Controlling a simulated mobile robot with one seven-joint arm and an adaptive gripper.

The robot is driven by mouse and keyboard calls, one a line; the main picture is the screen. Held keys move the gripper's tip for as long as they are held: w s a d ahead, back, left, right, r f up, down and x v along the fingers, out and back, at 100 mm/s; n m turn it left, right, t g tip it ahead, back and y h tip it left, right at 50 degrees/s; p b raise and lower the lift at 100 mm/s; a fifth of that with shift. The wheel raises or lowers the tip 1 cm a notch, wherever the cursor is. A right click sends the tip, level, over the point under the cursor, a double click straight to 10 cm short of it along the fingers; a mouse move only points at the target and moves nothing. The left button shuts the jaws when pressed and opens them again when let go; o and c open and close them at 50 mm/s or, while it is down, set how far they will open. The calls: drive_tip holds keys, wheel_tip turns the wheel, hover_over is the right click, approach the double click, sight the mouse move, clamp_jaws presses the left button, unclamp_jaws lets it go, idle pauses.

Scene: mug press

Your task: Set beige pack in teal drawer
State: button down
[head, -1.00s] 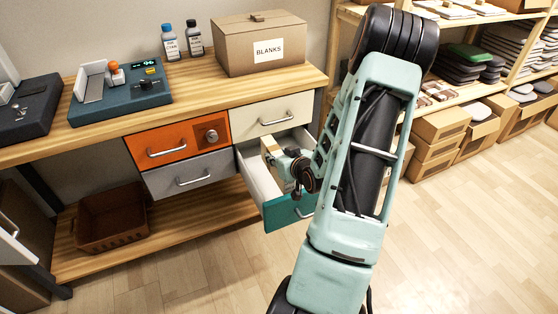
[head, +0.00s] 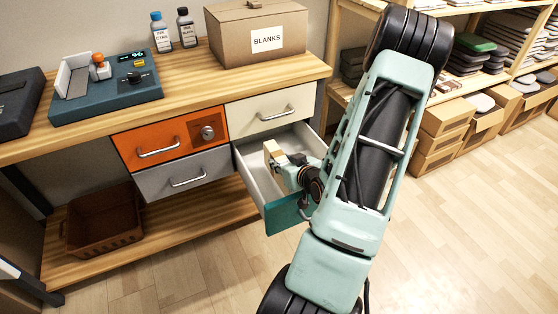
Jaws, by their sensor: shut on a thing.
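The teal drawer (head: 288,213) is pulled open below the cream drawer, its pale interior showing. The beige pack (head: 273,151) is at the drawer's opening, towards its left inner side. My gripper (head: 283,162) is shut on the pack, reaching over the teal front from the right. The gripper and wrist hide part of the pack. I cannot tell whether the pack touches the drawer floor.
An orange drawer (head: 158,142), a grey drawer (head: 186,176) and a cream drawer (head: 273,112) are shut around it. A BLANKS box (head: 240,42), two ink bottles and a press (head: 110,95) stand on the bench. A brown bin (head: 103,218) sits below.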

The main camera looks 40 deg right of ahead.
drive_tip(key=shift+f+b, duration=0.5)
drive_tip(key=shift+b, duration=0.05)
drive_tip(key=shift+f, duration=0.1)
drive_tip(key=c, duration=1.5)
unclamp_jaws()
drive_tip(key=shift+r, duration=0.2)
